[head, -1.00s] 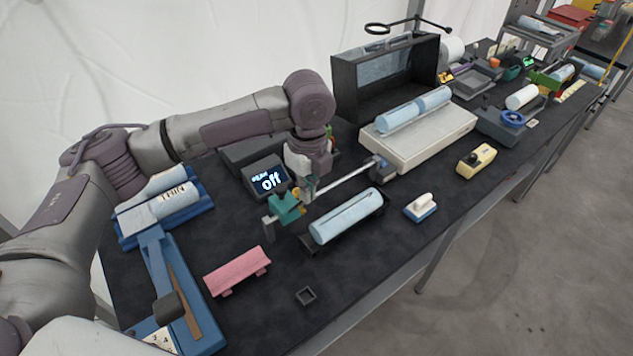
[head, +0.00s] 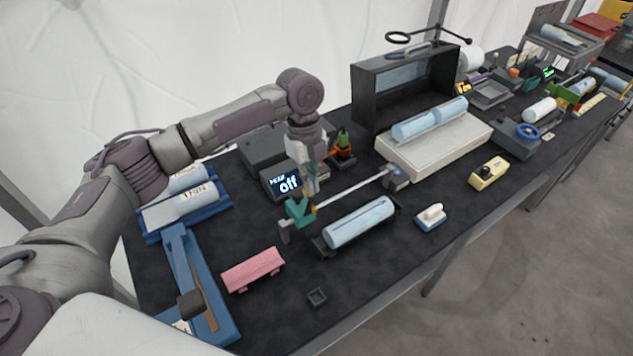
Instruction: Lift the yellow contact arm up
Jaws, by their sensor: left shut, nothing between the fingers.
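A teal block (head: 298,211) with a small yellow part (head: 314,207) on it sits at the left end of a thin pale rod. The yellow part is tiny and partly hidden by my fingers; I cannot make out its full shape or tilt. My left gripper (head: 312,188) points down just above the teal block and the yellow part. Its fingers look closed with nothing between them. I cannot tell whether the fingertips touch the yellow part. My right gripper is not in view.
A dark display box (head: 283,183) reading "off" stands close behind my left gripper. A light-blue roll (head: 358,223) in a dark cradle lies in front of the rod. A pink stand (head: 253,270) is front left.

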